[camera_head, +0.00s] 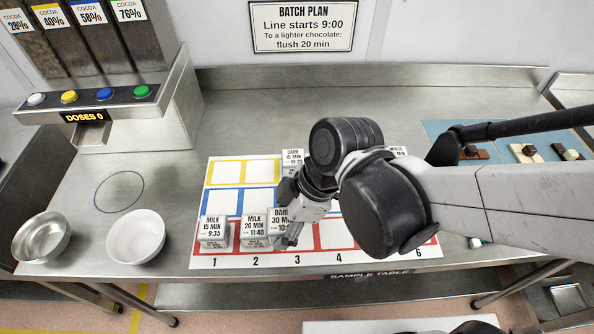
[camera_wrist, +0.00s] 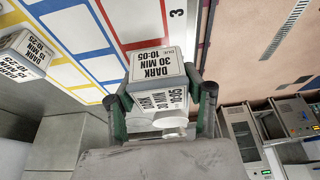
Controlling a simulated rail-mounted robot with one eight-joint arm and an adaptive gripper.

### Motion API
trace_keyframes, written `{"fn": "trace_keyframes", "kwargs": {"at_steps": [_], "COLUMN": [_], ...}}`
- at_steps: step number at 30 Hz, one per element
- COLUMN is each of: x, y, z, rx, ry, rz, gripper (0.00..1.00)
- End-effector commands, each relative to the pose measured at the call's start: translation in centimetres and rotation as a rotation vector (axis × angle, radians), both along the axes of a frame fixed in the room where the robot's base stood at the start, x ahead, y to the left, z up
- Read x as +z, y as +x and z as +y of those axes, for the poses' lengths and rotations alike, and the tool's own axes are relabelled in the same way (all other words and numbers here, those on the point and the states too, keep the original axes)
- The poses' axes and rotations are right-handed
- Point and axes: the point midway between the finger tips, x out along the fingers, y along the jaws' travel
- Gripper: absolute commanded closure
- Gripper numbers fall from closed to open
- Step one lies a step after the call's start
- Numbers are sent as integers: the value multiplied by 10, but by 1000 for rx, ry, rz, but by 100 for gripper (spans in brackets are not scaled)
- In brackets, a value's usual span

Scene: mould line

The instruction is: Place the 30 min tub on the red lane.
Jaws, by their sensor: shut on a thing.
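The 30 min tub is a pale tub labelled "DARK 30 MIN 10:05" (camera_head: 281,217). It also shows in the wrist view (camera_wrist: 158,64), between the two fingers of my gripper (camera_wrist: 162,98). My gripper (camera_head: 290,236) is shut on it, and my arm hides part of it in the head view. The tub is at the red lane (camera_head: 334,236) near the number 3, right of the "MILK 20 MIN" tub (camera_head: 256,229). I cannot tell whether its base touches the sheet.
A "MILK 15 MIN" tub (camera_head: 214,232) stands in red cell 1. A "DARK 15 MIN" tub (camera_head: 292,160) stands farther back. Two bowls (camera_head: 136,236) (camera_head: 42,238) and a cocoa dispenser (camera_head: 130,115) are at left. My arm covers much of the sheet's right side.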

Motion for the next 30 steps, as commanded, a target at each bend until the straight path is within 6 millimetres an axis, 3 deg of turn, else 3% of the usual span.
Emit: {"fn": "trace_keyframes", "kwargs": {"at_steps": [9,14,22,30], "x": [-20,-28,-57,-61], "y": [24,25,25,24], "z": [-24,-25,-25,-25], "rx": [-2,0,0,0], "ry": [-1,-1,0,0], "rz": [1,1,0,0], "gripper": [84,84,84,84]}}
